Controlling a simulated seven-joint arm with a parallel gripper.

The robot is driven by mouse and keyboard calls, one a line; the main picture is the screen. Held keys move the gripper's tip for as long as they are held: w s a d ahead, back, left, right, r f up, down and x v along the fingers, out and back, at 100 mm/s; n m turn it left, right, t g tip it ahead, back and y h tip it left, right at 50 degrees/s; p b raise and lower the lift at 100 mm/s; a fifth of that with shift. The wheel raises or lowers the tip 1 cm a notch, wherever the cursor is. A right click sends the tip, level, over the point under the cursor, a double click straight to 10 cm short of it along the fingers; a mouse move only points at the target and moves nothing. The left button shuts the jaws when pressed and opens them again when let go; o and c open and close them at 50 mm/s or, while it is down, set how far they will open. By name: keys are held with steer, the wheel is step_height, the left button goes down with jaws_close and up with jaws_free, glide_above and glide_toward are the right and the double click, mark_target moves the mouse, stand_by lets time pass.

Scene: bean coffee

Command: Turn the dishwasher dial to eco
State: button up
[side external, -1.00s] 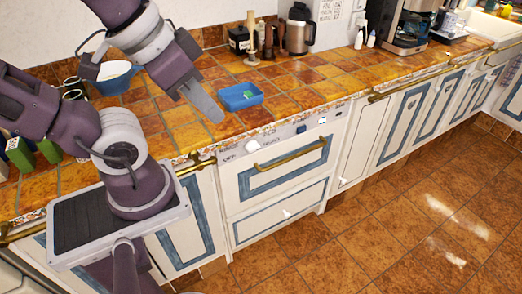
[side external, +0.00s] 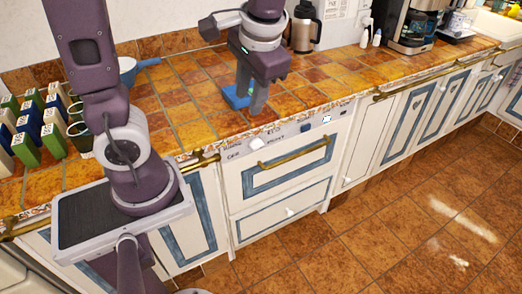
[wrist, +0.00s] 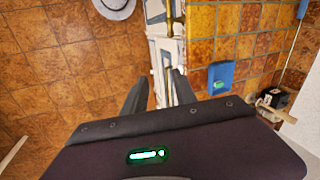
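The dishwasher (side external: 285,180) is a white front with blue trim and a brass handle, under the tiled counter. Its white dial (side external: 257,143) sits on the left part of the control panel, with small labels around it that I cannot read surely. Which label the dial points to is too small to tell. My gripper (side external: 256,112) points down over the counter's front edge, above and behind the dial and apart from it. In the wrist view, the two fingers of my gripper (wrist: 160,75) are spread with nothing between them. The dial cannot be made out there.
A blue tray (side external: 232,99) lies on the counter right behind my gripper, and it shows in the wrist view (wrist: 221,77) with a green item. A brass handle (side external: 293,152) sticks out below the panel. A blue button (side external: 305,127) is right of the dial. The floor in front is clear.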

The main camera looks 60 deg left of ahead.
mark_target(259, 148)
steer(key=w+a+f+g+y, duration=0.1)
steer(key=w+a+f+y, duration=0.2)
steer(key=f, duration=0.4)
steer(key=w+a+f+g+y, duration=0.1)
steer(key=w+f+y, duration=0.35)
steer(key=f, duration=0.25)
steer(key=w+a+f+g+y, duration=0.1)
steer(key=w+a+f+y, duration=0.1)
steer(key=w+f, duration=0.35)
step_height(259, 148, down, 13)
steer(key=s+a+m+t+y, duration=0.1)
steer(key=s+a+t+y, duration=0.15)
steer(key=y, duration=0.25)
steer(key=shift+t, duration=0.25)
steer(key=a, duration=0.5)
steer(key=shift+w+a+r, duration=0.1)
steer(key=shift+w+a, duration=0.15)
steer(key=shift+a, duration=0.45)
jaws_close()
